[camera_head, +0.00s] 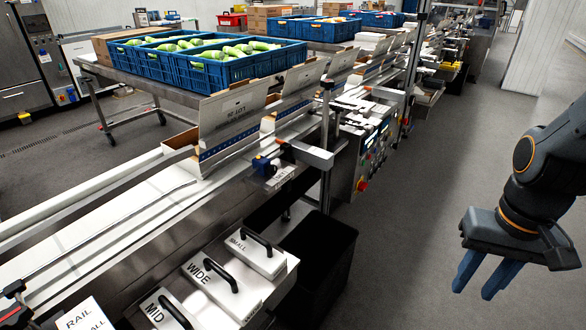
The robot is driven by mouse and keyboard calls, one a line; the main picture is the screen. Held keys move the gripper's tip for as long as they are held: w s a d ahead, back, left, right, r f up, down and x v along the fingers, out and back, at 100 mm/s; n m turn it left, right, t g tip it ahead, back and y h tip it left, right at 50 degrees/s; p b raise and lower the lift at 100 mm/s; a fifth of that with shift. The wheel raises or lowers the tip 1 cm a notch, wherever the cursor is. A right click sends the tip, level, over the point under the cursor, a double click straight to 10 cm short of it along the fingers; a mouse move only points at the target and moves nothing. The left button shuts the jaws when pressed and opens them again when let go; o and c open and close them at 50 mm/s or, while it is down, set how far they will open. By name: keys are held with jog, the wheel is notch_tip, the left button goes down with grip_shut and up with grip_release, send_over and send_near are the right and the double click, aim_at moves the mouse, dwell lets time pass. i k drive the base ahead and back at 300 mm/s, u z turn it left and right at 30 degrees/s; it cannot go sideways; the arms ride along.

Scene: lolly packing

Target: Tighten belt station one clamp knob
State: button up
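My gripper (474,288) hangs over the grey floor at the right, its two blue fingers pointing down with a gap between them. It holds nothing and is well apart from the conveyor. A small blue knob-like part (262,165) sits on a bracket at the side of the white conveyor belt (110,225), near the middle. A black and red clamp-like part (14,312) is cut off at the lower left edge. I cannot tell which of these is station one's clamp knob, or how tight either is.
Handled lidded blocks marked SMALL (262,254), WIDE (222,288) and MID (165,312) stand by the belt. A black bin (328,262) is beside them. A control panel with a red button (362,185) is behind. Blue crates (215,72) stand at the back. The right floor is free.

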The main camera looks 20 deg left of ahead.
aim_at(272, 170)
jog(key=k, duration=0.4)
jog(key=u, duration=0.65)
jog(key=i, duration=0.5)
jog(key=u, duration=0.05)
